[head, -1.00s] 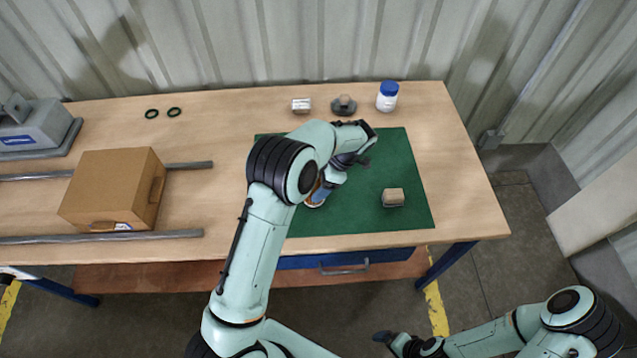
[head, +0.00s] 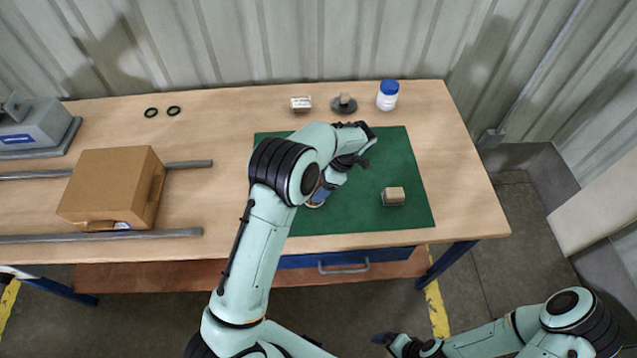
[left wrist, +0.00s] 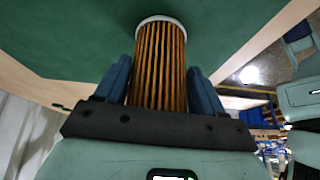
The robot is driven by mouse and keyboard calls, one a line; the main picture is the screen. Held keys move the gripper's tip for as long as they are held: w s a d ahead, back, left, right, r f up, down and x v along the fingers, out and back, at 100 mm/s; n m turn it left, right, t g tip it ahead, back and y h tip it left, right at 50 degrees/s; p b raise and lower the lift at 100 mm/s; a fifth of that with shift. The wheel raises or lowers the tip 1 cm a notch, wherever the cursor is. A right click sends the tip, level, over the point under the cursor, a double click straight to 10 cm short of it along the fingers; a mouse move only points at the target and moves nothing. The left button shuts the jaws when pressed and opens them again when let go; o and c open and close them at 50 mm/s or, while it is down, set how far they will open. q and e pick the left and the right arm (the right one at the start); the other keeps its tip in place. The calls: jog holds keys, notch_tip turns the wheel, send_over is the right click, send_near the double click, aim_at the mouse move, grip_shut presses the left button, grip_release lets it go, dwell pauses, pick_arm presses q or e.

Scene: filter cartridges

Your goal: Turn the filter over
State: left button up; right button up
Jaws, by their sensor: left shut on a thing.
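The filter (left wrist: 160,60) is a brown pleated cylinder with a pale end rim, seen in the left wrist view. My left gripper (left wrist: 160,88) is shut on it, with one blue finger on each side. The pale rim points away from the gripper, toward the green mat (left wrist: 75,40); I cannot tell whether it touches the mat. In the head view my left gripper (head: 325,190) is over the left part of the mat, and only a bit of the filter (head: 314,205) shows below it. My right gripper (head: 384,338) is low in front of the bench, with its fingers unclear.
A sanding-block-like piece (head: 393,196) lies on the mat's right side. Behind the mat stand a small white box (head: 301,104), a dark round piece with a knob (head: 344,104) and a blue-capped jar (head: 387,97). A cardboard box (head: 112,188) stands left.

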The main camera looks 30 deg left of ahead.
pick_arm(q)
jog(key=shift+f, duration=0.1)
jog(key=o, duration=1.2)
jog(key=shift+c, duration=0.2)
jog(key=p+v, duration=0.1)
jog(key=v, duration=1.2)
jog(key=shift+w+p, duration=0.15)
jog(key=shift+p, duration=0.15)
pick_arm(e)
jog(key=shift+w+r, duration=1.05)
jog(key=shift+w, duration=0.1)
pick_arm(q)
jog(key=shift+d, duration=0.1)
